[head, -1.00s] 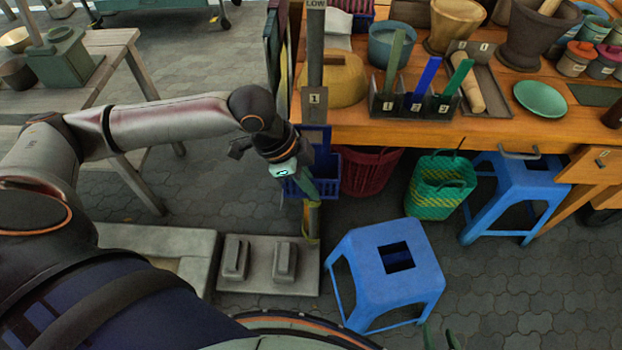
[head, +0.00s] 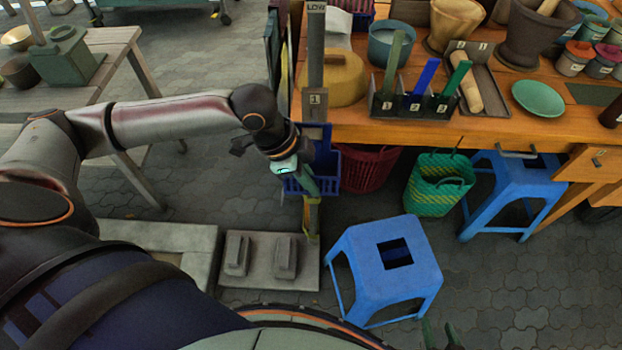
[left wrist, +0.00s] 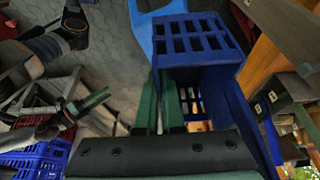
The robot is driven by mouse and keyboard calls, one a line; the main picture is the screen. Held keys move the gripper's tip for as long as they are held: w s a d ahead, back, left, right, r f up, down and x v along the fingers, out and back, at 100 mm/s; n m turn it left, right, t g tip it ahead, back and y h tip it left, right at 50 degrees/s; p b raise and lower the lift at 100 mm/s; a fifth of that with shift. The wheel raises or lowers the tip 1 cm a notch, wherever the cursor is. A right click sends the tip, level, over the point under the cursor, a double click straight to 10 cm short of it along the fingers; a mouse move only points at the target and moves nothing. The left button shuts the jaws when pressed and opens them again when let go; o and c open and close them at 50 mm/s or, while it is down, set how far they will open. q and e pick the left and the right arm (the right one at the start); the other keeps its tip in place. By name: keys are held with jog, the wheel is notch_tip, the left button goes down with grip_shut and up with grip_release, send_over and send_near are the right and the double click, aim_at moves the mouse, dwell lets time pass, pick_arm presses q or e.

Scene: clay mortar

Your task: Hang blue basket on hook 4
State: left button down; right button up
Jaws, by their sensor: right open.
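The blue basket (head: 325,169) is at the post beside the workbench, partly hidden behind my left gripper in the head view. In the left wrist view the basket (left wrist: 203,42) shows its slotted side just past the fingertips. My left gripper (head: 308,185) has its green fingers close together at the basket, with a blue strip between them, and appears shut on it. The grey post (head: 315,50) carries the labels LOW and 1. No label 4 can be read. My right gripper (head: 439,335) is open and empty at the bottom edge.
A blue stool (head: 385,262) stands on the paving in front. A red basket (head: 367,171), a green basket (head: 440,182) and another blue stool (head: 512,190) are under the workbench (head: 420,128). A grey base slab (head: 262,275) lies below my left gripper.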

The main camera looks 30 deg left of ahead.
pick_arm(q)
jog(key=s+d+p, duration=0.4)
jog(key=s, duration=0.5)
jog(key=shift+d, duration=0.2)
dwell(0.7)
dwell(0.4)
